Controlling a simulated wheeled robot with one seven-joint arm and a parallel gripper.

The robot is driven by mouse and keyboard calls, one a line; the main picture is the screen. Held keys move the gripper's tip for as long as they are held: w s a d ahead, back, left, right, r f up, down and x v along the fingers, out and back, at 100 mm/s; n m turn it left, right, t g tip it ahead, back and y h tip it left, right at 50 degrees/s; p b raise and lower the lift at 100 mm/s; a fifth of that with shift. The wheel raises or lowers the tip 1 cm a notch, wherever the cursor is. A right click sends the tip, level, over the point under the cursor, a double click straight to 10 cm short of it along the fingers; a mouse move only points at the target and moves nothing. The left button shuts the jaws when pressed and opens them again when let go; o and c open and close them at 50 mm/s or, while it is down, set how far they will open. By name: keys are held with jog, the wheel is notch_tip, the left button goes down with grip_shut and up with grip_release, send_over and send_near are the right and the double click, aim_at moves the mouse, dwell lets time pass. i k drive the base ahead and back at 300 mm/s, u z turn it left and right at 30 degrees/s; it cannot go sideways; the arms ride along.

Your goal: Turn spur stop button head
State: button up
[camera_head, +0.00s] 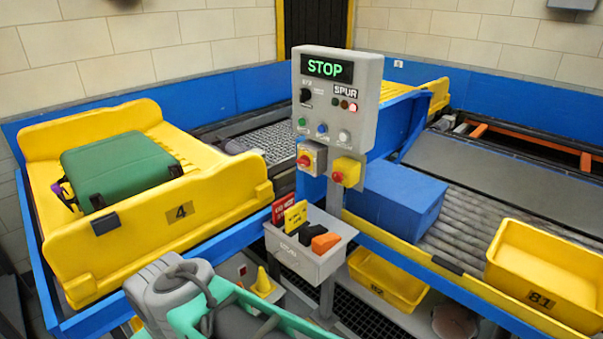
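The grey control panel (336,100) stands on a post in the middle, with a green STOP display (327,68) and a SPUR label (345,91). Below it, a yellow box (350,165) carries a red round button head (338,177). To its left, a grey switch box (318,152) has a red knob (304,161) on a yellow plate. Whether the button head is pressed in cannot be told. Grey and teal parts of my arm show at the bottom, apart from the panel. I make out no gripper fingertips.
A grey holder (308,265) with cards juts out below the panel. On the left, a yellow tray (215,195) carries a green suitcase (118,170). On the right are a blue bin (395,195) and a yellow tray numbered 81 (540,298). Free air lies before the panel.

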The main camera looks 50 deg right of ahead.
aim_at(337, 176)
jog(key=z, duration=0.15)
jog(key=i, duration=0.95)
jog(key=z, duration=0.35)
